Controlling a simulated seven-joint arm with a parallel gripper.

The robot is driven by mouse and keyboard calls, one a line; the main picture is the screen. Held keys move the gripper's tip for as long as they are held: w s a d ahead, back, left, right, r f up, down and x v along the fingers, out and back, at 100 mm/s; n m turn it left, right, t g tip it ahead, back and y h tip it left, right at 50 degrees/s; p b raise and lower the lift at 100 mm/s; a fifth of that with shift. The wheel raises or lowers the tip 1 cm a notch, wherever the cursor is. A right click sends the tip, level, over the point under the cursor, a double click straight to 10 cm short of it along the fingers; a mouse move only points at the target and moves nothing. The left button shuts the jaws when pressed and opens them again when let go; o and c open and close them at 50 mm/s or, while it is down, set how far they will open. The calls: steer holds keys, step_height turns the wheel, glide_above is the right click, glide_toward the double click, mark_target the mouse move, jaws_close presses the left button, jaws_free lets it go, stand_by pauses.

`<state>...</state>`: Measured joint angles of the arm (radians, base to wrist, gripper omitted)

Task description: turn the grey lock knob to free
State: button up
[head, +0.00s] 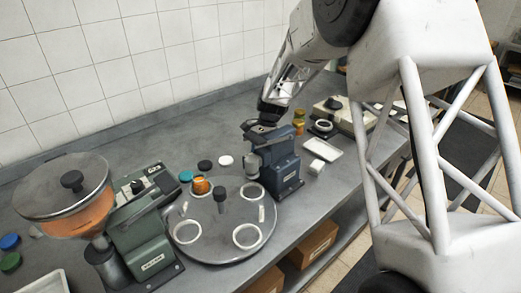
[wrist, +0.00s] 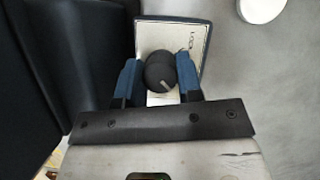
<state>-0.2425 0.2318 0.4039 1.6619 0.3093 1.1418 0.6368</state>
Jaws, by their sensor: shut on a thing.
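The grey lock knob (wrist: 160,68) sits on a pale plate (wrist: 207,38) in the wrist view. It is dark and round, with a short light pointer mark on its lower part. Small print stands sideways on the plate, right of the knob; part of the plate is hidden by my gripper. My gripper (wrist: 157,76) has one blue finger on each side of the knob and is shut on it. In the head view my gripper (head: 266,116) is at the top of the dark blue machine (head: 284,165), and the knob is hidden there.
A grey turntable (head: 215,240) with white rings and an orange jar (head: 201,186) stands left of the machine. A green filler (head: 140,235) with a hopper (head: 65,190) is farther left. A white tray (head: 325,149) and a beige device (head: 345,117) lie to the right.

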stand_by(0.4)
steer(key=o, duration=0.9)
steer(key=shift+r, duration=0.1)
steer(key=shift+v, duration=3.85)
steer(key=shift+d, duration=0.1)
